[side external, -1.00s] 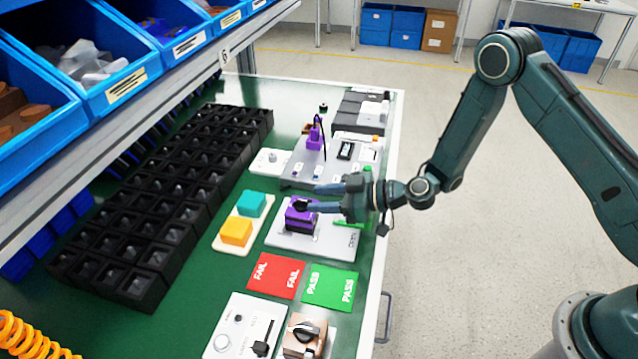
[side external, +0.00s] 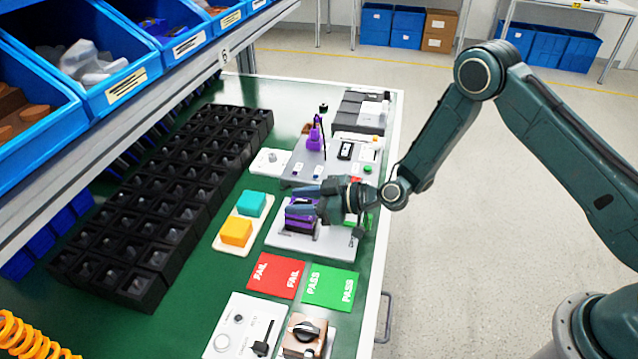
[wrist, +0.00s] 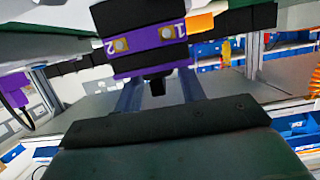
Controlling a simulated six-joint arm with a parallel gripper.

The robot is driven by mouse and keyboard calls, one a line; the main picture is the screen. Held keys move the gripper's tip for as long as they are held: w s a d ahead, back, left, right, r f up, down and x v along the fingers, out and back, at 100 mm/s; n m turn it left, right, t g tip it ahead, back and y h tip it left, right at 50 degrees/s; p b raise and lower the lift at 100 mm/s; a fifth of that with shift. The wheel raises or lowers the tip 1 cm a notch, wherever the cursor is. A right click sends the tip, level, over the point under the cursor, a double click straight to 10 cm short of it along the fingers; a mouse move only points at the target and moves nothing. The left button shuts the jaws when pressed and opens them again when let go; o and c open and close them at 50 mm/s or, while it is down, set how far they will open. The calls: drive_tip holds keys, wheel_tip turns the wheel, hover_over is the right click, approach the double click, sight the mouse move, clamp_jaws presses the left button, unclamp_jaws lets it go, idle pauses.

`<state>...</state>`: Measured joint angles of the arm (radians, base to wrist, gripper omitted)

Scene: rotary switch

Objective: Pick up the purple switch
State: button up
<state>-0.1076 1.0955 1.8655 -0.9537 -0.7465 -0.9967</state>
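The purple switch (side external: 300,222) sits on a light grey plate (side external: 335,243) on the green bench. In the wrist view the switch (wrist: 146,38) shows purple faces marked 1 and 2, a black body and a small black knob. My gripper (side external: 304,200) points left, level, over the switch and partly hides its top. In the wrist view my gripper (wrist: 160,92) has its two fingers apart, with the black knob showing between them. Contact between the fingers and the switch cannot be made out.
Red FAIL (side external: 276,275) and green PASS (side external: 330,288) mats lie in front. Teal and orange blocks (side external: 236,232) stand to the left, beside a black compartment grid (side external: 165,200). Another plate with a purple part (side external: 315,136) lies behind. Bins (side external: 100,70) overhang the left side.

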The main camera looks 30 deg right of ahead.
idle(0.3)
drive_tip(key=c, duration=0.8)
drive_tip(key=shift+r, duration=0.15)
wheel_tip(320, 180, up, 20)
drive_tip(key=shift+f, duration=0.1)
idle(0.5)
idle(0.5)
